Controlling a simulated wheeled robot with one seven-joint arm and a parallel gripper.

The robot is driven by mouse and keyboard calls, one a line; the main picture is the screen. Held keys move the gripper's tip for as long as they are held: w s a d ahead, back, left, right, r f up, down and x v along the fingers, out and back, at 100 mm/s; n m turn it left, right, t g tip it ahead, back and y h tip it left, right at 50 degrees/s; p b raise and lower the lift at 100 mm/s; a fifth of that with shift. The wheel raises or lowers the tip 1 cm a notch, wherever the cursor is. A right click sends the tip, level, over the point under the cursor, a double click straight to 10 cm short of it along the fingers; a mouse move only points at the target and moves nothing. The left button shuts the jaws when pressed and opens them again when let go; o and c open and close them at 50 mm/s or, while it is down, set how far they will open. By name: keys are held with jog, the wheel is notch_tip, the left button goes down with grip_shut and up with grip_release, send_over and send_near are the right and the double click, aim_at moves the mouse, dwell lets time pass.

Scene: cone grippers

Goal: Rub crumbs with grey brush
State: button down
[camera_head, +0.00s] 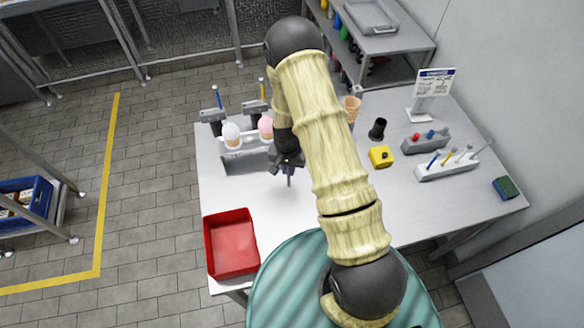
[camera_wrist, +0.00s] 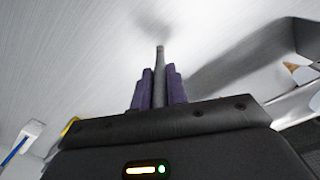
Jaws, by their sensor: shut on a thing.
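My gripper (camera_head: 288,170) is over the white table (camera_head: 250,195), left of its middle. In the wrist view its two purple fingers (camera_wrist: 159,70) are shut on a thin grey rod, which I take for the grey brush (camera_wrist: 160,54). The grey brush (camera_head: 289,182) also shows in the head view, pointing down toward the tabletop. I cannot tell whether its tip touches the table. No crumbs can be made out in either view. A faint dark smudge lies beyond the tip in the wrist view; it may be a shadow.
A red tray (camera_head: 231,245) sits at the front left. A cone stand (camera_head: 245,160) is behind my gripper. A yellow block (camera_head: 381,157), black cup (camera_head: 378,129), grey holder (camera_head: 426,141), white tool holder (camera_head: 447,169) and green-blue sponge (camera_head: 505,188) stand to the right.

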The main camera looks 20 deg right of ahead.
notch_tip(320, 180, up, 8)
jog(key=a+p, duration=0.1)
jog(key=p, duration=0.3)
jog(key=shift+p, duration=0.4)
